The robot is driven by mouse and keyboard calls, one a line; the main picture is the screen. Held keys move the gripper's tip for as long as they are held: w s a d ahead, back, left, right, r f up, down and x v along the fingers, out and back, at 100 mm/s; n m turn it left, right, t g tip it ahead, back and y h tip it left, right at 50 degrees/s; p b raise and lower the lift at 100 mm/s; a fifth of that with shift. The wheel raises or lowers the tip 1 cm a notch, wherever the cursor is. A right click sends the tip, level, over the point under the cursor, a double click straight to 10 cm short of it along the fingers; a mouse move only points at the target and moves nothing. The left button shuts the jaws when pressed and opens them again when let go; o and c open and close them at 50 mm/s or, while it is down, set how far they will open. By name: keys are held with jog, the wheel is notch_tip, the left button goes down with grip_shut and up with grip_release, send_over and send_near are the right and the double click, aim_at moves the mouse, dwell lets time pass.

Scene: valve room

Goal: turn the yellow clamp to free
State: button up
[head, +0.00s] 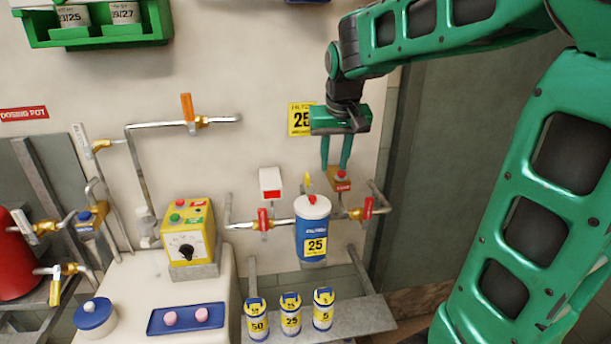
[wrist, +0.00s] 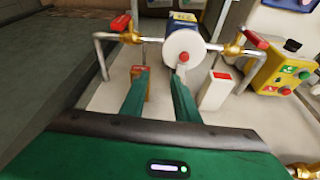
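The yellow clamp (head: 307,180) shows as a small upright yellow piece just behind the top of the blue and white filter housing (head: 314,228), which is marked 25 and has a red knob on its lid. In the wrist view the white lid (wrist: 183,46) is beyond my fingertips, and I cannot make out the clamp there. My gripper (head: 336,166) points down, above and right of the clamp, near the wall. Its two fingers are apart with nothing between them, as the wrist view (wrist: 160,80) also shows.
A brown box with a red button (head: 341,179) is close by my fingertips. A white box with a red front (head: 270,184) is left of the housing. Red-handled valves (head: 264,219) (head: 367,208) flank the housing. Several small canisters (head: 291,315) stand on the shelf below.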

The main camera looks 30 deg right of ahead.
send_near(307, 175)
jog(key=shift+n+t, duration=0.3)
jog(key=shift+t, duration=0.1)
jog(key=x, duration=0.9)
jog(key=shift+s+f, duration=0.15)
jog(key=shift+s, duration=0.2)
grip_shut()
